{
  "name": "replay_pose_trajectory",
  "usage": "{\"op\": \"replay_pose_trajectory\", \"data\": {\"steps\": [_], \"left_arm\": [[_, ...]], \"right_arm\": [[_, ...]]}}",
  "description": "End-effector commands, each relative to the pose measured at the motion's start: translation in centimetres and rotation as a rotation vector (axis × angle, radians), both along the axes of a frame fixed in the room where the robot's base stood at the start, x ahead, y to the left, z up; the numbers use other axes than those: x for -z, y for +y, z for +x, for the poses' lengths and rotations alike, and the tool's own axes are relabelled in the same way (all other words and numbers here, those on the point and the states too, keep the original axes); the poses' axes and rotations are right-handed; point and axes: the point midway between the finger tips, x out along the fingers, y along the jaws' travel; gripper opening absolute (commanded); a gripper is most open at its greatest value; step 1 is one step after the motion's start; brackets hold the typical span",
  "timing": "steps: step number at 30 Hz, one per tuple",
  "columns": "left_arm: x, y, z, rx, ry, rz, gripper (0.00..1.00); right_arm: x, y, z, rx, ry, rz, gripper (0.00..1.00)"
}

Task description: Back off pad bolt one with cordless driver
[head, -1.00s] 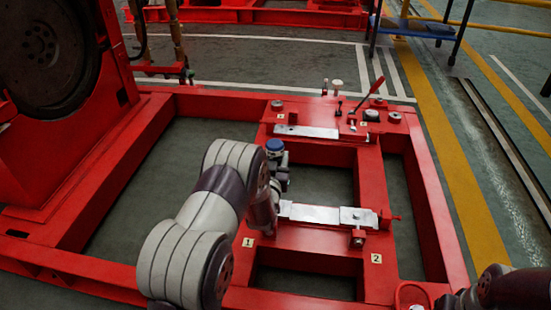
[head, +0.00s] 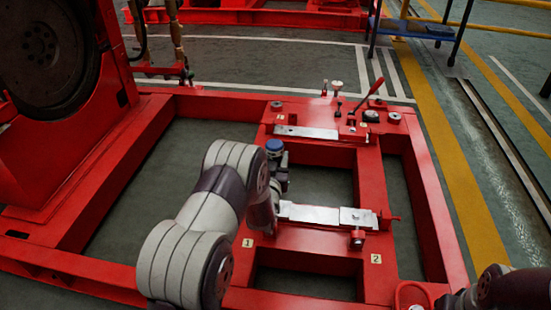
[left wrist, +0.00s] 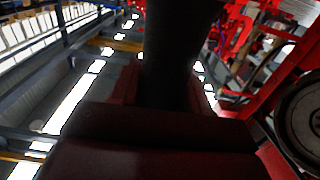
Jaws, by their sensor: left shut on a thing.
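My left arm reaches over the red base frame in the head view, and its wrist hides the fingers there. A blue-capped grey tool, seemingly the cordless driver (head: 275,147), stands beyond the wrist. In the left wrist view my left gripper (left wrist: 155,115) is a dark red block, with a dark upright body in front of it, seemingly the driver. Label 1 (head: 248,243) is on the frame beside my wrist; pad bolt one is hidden behind the arm. A machined pad (head: 322,214) lies right of the wrist. My right gripper is out of view.
Label 2 (head: 376,258) marks the pad's right end, near a red screw block (head: 357,238). A far pad (head: 306,132) and a red-handled lever (head: 370,92) stand behind. A large dark flywheel (head: 40,45) is at left. Openings in the frame show the floor.

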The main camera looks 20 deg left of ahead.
Motion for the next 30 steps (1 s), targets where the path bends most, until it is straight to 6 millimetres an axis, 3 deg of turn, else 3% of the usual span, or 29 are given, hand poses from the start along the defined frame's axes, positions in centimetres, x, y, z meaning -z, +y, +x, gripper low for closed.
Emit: {"op": "replay_pose_trajectory", "data": {"steps": [30], "left_arm": [[0.07,-0.02,-0.18,0.000,0.014,-0.003,0.00]], "right_arm": [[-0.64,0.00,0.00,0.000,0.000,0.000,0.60]]}}
